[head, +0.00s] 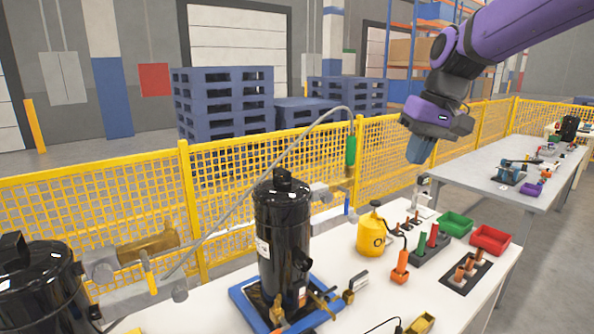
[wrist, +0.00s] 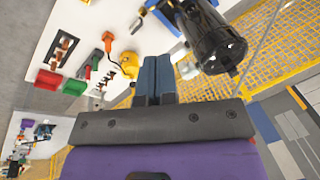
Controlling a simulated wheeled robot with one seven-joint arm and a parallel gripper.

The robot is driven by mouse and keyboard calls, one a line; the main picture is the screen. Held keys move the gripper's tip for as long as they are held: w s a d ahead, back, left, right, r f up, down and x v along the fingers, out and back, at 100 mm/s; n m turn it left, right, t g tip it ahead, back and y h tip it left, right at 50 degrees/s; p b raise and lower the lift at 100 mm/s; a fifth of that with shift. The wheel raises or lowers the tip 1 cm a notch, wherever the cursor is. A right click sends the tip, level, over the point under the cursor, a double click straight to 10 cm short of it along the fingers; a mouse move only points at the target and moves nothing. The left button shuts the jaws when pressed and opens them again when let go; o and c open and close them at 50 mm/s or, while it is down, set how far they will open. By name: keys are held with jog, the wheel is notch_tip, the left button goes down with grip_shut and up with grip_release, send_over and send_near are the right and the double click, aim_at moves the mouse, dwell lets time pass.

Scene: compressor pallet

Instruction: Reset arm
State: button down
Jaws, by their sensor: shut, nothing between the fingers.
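My gripper (head: 420,149) hangs in the air at the upper right in the head view, pointing down. It is above and behind the white worktable (head: 400,283). In the wrist view my gripper (wrist: 157,62) shows its two blue fingers pressed together with nothing between them. It touches nothing. My purple arm reaches in from the top right corner.
A black compressor (head: 280,230) stands on a blue pallet (head: 254,314). A yellow container (head: 371,235), a green bin (head: 455,223), a red bin (head: 490,239) and tool holders share the table. A yellow mesh fence (head: 90,210) runs behind. The air around my gripper looks clear.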

jog(key=s+d+f+t+h, duration=0.1)
jog(key=s+d, duration=0.1)
jog(key=s, duration=0.5)
jog(key=s+d+f+t, duration=0.1)
jog(key=s+d, duration=0.2)
jog(key=s, duration=0.5)
jog(key=s+d+f+m+t+h, duration=0.1)
jog(key=s+d+t, duration=0.1)
jog(key=s, duration=0.6)
jog(key=shift+s+d+f+h, duration=0.2)
jog(key=shift+d+f+h, duration=0.1)
jog(key=shift+d, duration=0.3)
